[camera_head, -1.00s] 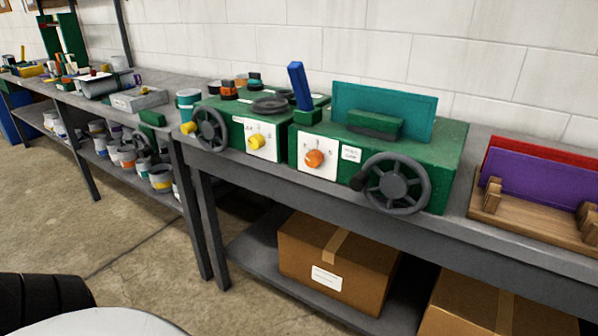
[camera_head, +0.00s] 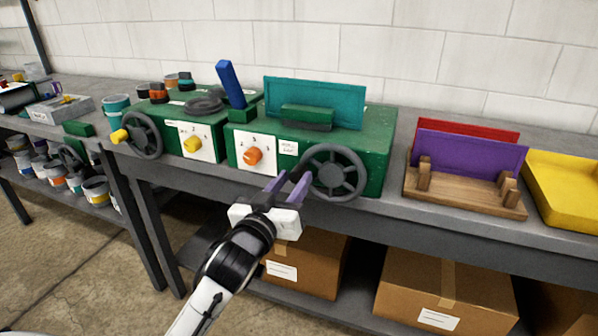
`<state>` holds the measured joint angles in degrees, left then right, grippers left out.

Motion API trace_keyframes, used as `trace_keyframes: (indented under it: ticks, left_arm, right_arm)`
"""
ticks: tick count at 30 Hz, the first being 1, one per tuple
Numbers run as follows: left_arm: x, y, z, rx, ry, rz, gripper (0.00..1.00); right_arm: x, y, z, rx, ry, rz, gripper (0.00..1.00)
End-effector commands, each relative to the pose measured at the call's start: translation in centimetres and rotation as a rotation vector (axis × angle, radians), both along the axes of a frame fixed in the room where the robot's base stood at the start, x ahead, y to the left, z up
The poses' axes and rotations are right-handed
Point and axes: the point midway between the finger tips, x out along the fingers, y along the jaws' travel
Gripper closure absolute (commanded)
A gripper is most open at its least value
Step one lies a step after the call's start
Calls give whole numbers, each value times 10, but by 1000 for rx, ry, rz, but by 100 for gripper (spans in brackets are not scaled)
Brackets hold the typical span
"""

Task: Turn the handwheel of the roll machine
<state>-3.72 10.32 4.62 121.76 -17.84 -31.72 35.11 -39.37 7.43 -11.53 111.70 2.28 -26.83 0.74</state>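A green machine with an orange knob (camera_head: 253,156) and a teal upright plate carries a dark grey spoked handwheel (camera_head: 335,172) on its front right. A second green machine to its left has a yellow knob (camera_head: 192,144) and a grey handwheel (camera_head: 143,135) with a yellow grip. The labels are too small to tell which is the roll machine. My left gripper (camera_head: 296,176), white with purple fingers, is open, just left of the right machine's handwheel. That wheel's dark grip is not clearly visible near the fingertips, and I cannot tell whether they touch it. My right gripper is out of view.
A wooden rack (camera_head: 465,192) with red and purple sheets and a yellow tray (camera_head: 565,188) stand to the right on the grey bench. Cardboard boxes (camera_head: 440,290) sit on the shelf below. A blue lever (camera_head: 230,84) rises between the machines. Pots stand at left.

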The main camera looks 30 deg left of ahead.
Motion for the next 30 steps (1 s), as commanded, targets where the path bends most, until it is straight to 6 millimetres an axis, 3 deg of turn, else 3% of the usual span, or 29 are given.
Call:
trace_keyframes:
  ticks: [7, 18, 24, 30]
  left_arm:
    - [33, 8, 0, 1, 1, 0, 66]
    - [39, 9, -1, 1, 2, 0, 66]
    - [39, 9, -1, 1, 2, 0, 98]
    - [39, 9, -1, 2, 3, 0, 100]
  right_arm:
    - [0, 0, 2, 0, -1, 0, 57]
    - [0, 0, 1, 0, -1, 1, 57]
    - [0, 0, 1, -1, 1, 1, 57]
    - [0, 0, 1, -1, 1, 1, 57]
